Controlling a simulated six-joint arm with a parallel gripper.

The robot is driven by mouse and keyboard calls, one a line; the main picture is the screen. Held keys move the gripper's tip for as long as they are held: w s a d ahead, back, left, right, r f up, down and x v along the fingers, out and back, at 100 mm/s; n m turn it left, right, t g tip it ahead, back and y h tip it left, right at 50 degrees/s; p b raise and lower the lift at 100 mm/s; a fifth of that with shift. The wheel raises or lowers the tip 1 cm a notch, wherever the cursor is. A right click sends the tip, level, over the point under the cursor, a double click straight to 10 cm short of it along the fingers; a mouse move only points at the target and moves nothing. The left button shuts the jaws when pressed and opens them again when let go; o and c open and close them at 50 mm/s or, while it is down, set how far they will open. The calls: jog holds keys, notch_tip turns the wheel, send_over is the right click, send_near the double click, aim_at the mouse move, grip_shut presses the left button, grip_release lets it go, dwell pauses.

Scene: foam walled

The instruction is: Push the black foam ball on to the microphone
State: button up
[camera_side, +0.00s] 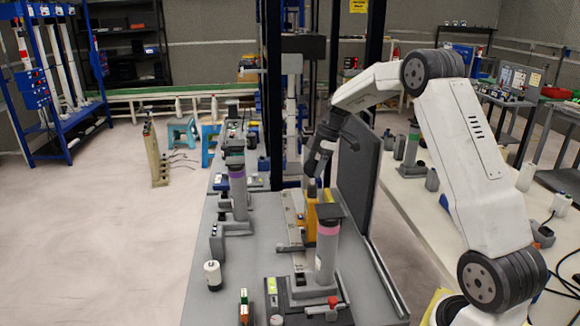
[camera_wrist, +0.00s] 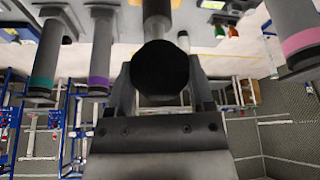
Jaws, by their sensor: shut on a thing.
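The black foam ball (camera_wrist: 161,68) is in the middle of the wrist view, between the two fingers of my gripper (camera_wrist: 161,82), which is shut on it. The grey microphone body (camera_wrist: 157,10) shows just beyond the ball, in line with it. I cannot tell whether the ball touches it or is part way on. In the side view my gripper (camera_side: 317,165) points down over the bench, above a small grey upright piece (camera_side: 311,189), likely the microphone, beside an orange block. The ball cannot be made out there.
A post with a pink band (camera_side: 327,245) stands in front of the gripper, and a purple-banded post (camera_side: 238,190) is to its left. A dark upright panel (camera_side: 360,185) stands close on the right. A white cylinder (camera_side: 212,275) stands at the bench's left edge.

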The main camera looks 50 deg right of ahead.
jog(key=shift+f, duration=1.25)
jog(key=o, duration=1.2)
jog(key=shift+c, duration=0.2)
jog(key=v, duration=0.7)
jog(key=shift+r, duration=0.35)
